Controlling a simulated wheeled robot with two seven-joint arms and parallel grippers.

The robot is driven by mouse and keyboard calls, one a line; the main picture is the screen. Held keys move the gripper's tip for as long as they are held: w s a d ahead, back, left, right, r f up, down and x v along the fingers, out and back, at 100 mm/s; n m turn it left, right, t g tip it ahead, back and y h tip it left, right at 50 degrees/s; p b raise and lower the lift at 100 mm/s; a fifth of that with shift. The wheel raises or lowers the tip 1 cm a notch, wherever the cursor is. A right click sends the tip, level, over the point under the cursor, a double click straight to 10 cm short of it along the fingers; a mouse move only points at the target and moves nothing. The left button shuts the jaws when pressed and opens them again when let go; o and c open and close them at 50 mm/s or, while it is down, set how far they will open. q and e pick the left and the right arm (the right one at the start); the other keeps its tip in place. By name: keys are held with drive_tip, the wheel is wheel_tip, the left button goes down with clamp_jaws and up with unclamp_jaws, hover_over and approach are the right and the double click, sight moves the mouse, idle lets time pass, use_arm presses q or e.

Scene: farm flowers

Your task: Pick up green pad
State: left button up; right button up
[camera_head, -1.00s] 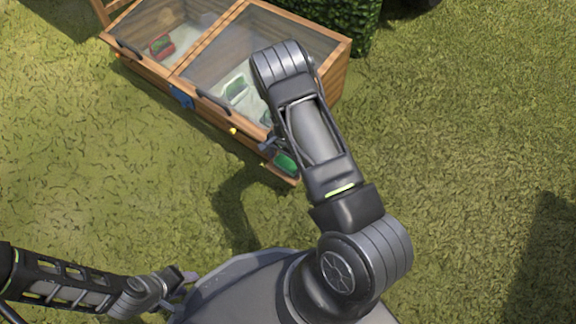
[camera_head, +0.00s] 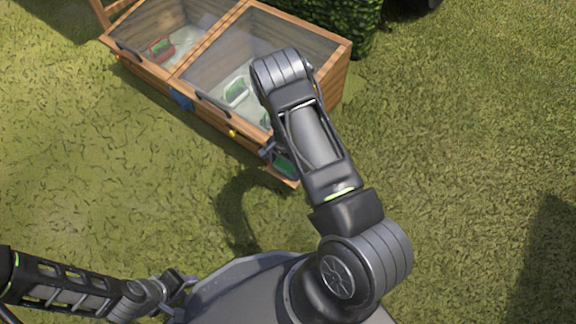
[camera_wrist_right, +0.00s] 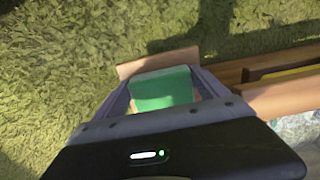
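The green pad (camera_head: 284,166) lies on a small wooden ledge at the near right corner of the wooden box, partly hidden behind my right arm. In the right wrist view the green pad (camera_wrist_right: 163,88) sits between the two fingers of my right gripper (camera_wrist_right: 163,92). The fingers stand open on either side of it, with a narrow gap showing on the right side. In the head view my right gripper (camera_head: 268,150) is mostly covered by its own arm. My left gripper (camera_head: 182,281) is low at the left, empty, fingers apart, away from the pad.
The wooden box (camera_head: 150,68) has two glazed lids with dark handles (camera_head: 213,103). Through the glass a green-edged item (camera_head: 236,92) and a red and green item (camera_head: 161,47) show. A blue piece (camera_head: 181,97) is on its front. Grass is clear in front; a hedge (camera_head: 350,25) stands behind.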

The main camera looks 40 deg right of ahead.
drive_tip(key=c, duration=0.8)
use_arm(q)
drive_tip(key=shift+r, duration=0.1)
use_arm(e)
drive_tip(key=shift+r, duration=0.15)
wheel_tip(320, 180, up, 15)
drive_tip(key=p, duration=0.7)
use_arm(q)
wheel_tip(320, 180, up, 11)
drive_tip(key=s+d+p, duration=0.1)
drive_tip(key=s+p, duration=0.1)
drive_tip(key=p, duration=0.1)
drive_tip(key=shift+s+g+h+p, duration=0.2)
drive_tip(key=shift+g+h+p, duration=0.1)
drive_tip(key=shift+g+p, duration=0.1)
use_arm(e)
wheel_tip(320, 180, up, 13)
hover_over(285, 166)
drive_tip(key=shift+s, duration=0.1)
drive_tip(key=shift+f, duration=0.2)
